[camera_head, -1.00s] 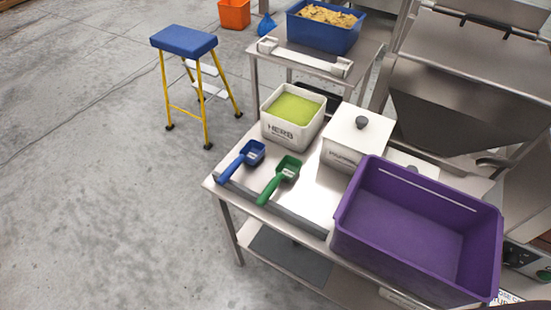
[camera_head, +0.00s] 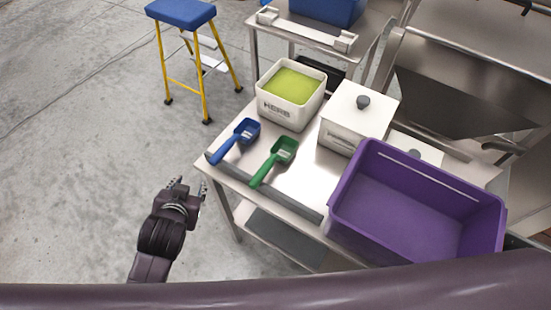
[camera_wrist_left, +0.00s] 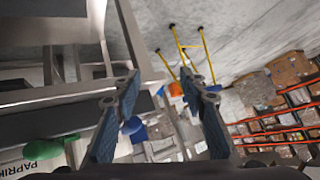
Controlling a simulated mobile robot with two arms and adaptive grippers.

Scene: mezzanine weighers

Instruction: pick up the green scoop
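The green scoop (camera_head: 282,152) lies on the steel table (camera_head: 300,190), its handle pointing to the near left edge. A blue scoop (camera_head: 246,131) lies to its left. My left gripper (camera_head: 189,184) is off the table's near left edge, left of and apart from the green scoop. In the left wrist view my left gripper (camera_wrist_left: 160,92) has its fingers wide apart with nothing held. Green (camera_wrist_left: 38,153) and blue (camera_wrist_left: 132,125) shapes, probably the scoops, show there at lower left, partly hidden. My right gripper is out of view.
A white tub of green herb (camera_head: 291,110), a white lidded box (camera_head: 352,131) and a purple crate (camera_head: 345,212) stand on the table. A yellow-legged stool (camera_head: 182,14) stands on open floor at the back left. My arm link crosses the bottom.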

